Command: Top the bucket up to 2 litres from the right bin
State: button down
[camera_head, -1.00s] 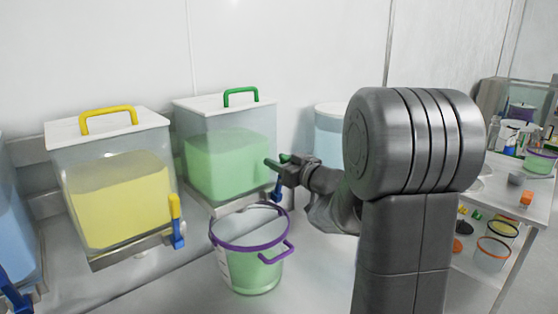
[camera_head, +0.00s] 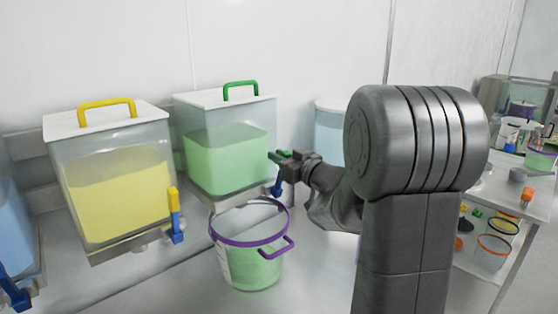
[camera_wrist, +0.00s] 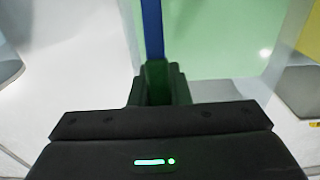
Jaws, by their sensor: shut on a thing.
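The right bin (camera_head: 225,150) is a clear box with a white lid, a green handle and green contents. Its blue tap (camera_head: 277,187) sits at the lower right front, with a green lever (camera_head: 279,156). My gripper (camera_head: 288,163) is shut on the green lever; in the wrist view the lever (camera_wrist: 157,75) stands between the fingers, below a blue strip. The bucket (camera_head: 255,268) is clear with a purple rim and handle and holds green contents in its lower part. It stands upright, its rim just below the tap. I cannot read its level marks or see any flow.
A yellow-filled bin (camera_head: 115,195) with a yellow tap lever is to the left, and part of a blue one (camera_head: 15,220) is at the edge. A pale blue drum (camera_head: 328,135) stands behind my arm. A cluttered bench (camera_head: 520,195) is at the right.

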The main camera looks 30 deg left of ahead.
jog(key=s+d+f+t+y+b, duration=0.1)
jog(key=d+f+y+b, duration=0.2)
jog(key=b, duration=1.6)
jog(key=d+y, duration=0.2)
jog(key=y, duration=0.1)
jog(key=shift+s+d+t, duration=0.25)
jog(key=shift+d+t, duration=0.05)
jog(key=shift+t, duration=0.1)
jog(key=shift+d+b, duration=0.1)
jog(key=shift+b, duration=0.4)
jog(key=shift+r, duration=0.1)
jog(key=c, duration=1.4)
grip_release()
jog(key=shift+o, duration=0.2)
jog(key=b+v, duration=0.1)
jog(key=v, duration=1.3)
jog(key=shift+a+f, duration=0.2)
